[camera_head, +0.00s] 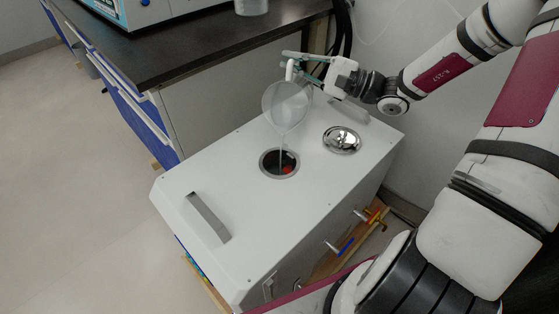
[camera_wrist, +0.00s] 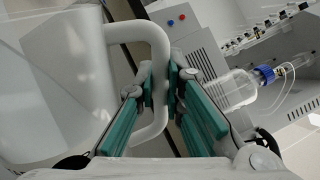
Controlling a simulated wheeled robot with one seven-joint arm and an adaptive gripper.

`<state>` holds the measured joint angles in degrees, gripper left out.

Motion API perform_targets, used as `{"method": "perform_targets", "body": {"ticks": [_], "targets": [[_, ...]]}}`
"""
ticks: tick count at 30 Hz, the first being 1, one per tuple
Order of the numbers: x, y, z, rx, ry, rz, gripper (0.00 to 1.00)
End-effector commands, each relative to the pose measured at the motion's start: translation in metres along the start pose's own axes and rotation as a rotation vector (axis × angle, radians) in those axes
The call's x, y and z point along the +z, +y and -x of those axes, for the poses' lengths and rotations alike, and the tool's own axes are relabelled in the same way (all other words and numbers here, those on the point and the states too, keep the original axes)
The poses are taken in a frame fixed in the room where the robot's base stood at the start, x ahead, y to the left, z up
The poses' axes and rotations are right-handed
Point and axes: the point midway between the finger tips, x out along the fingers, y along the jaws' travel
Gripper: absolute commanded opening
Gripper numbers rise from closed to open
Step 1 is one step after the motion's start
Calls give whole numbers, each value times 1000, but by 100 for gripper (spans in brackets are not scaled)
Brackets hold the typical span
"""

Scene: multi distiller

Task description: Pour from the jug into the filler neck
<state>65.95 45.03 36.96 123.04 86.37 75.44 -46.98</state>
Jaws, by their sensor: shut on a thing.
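The translucent white jug (camera_head: 287,105) is tilted above the white cabinet in the head view. A thin stream runs from it down into the round dark filler neck (camera_head: 279,162). The jug hangs above the neck, apart from it. A small red spot shows inside the neck. My gripper (camera_head: 296,62) is shut on the jug's handle; the wrist view shows its green-padded fingers (camera_wrist: 161,88) around the white handle (camera_wrist: 157,45). The jug's body (camera_wrist: 60,80) fills the left of the wrist view. How much liquid it holds is unclear.
A shiny round lid (camera_head: 342,139) lies on the cabinet top (camera_head: 315,185), right of the neck. A metal handle (camera_head: 208,217) stands at the front left. A dark bench (camera_head: 190,45) is behind. Colored valves (camera_head: 346,245) project from the cabinet's right side.

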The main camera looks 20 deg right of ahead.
Motion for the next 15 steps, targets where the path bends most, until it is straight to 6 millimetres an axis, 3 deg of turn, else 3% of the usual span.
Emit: {"method": "perform_targets", "body": {"ticks": [10, 15], "targets": [[0, -1, 0, -2, -1, -1, 0], [-10, -16, -4, -2, 25, -138, 0]]}}
